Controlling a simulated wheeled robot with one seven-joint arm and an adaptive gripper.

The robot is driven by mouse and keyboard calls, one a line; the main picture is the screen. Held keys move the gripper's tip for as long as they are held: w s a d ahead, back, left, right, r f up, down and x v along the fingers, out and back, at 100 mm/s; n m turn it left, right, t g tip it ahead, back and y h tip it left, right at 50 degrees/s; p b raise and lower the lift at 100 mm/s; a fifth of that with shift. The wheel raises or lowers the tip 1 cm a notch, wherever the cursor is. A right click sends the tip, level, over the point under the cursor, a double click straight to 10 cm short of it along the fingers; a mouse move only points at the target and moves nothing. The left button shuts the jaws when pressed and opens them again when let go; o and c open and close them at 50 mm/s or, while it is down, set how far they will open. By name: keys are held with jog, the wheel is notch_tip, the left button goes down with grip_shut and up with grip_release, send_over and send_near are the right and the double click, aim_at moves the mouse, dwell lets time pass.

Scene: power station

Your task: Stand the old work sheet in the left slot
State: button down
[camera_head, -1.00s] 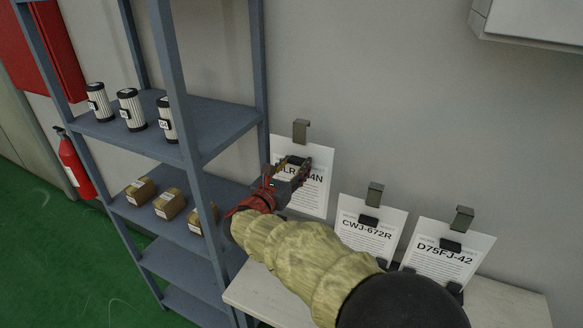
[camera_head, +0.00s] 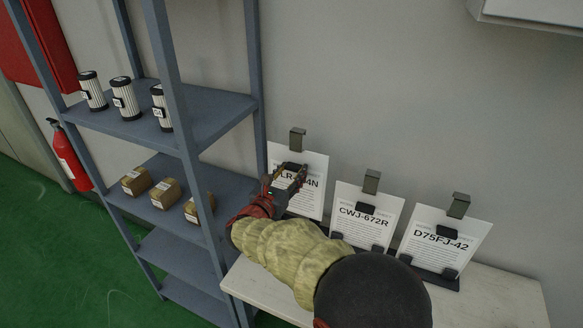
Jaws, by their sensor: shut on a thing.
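The left work sheet (camera_head: 308,203) is a white page, upright and leaning slightly back, with its code partly covered by my fingers. A grey clip (camera_head: 297,139) is at its top edge. My gripper (camera_head: 286,176) is shut on this sheet at the dark tab on its upper face. My sleeve and wrist hide the sheet's lower left and the left slot, so I cannot tell whether its bottom edge is seated. The sheet CWJ-672R (camera_head: 366,216) and the sheet D75FJ-42 (camera_head: 443,240) stand to the right in black holders (camera_head: 447,274).
The pale table top (camera_head: 495,297) is bare at the front right. A blue-grey shelf rack (camera_head: 222,118) with filters (camera_head: 124,98) and brown boxes (camera_head: 166,194) stands close on the left. A wall box (camera_head: 535,25) hangs at upper right. A fire extinguisher (camera_head: 68,157) is far left.

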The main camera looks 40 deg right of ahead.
jog(key=shift+f, duration=1.55)
jog(key=shift+f+b, duration=1.75)
jog(key=shift+b, duration=0.45)
jog(key=c, duration=1)
grip_release()
jog(key=shift+f, duration=0.1)
jog(key=v, duration=1.2)
jog(key=shift+a, duration=0.15)
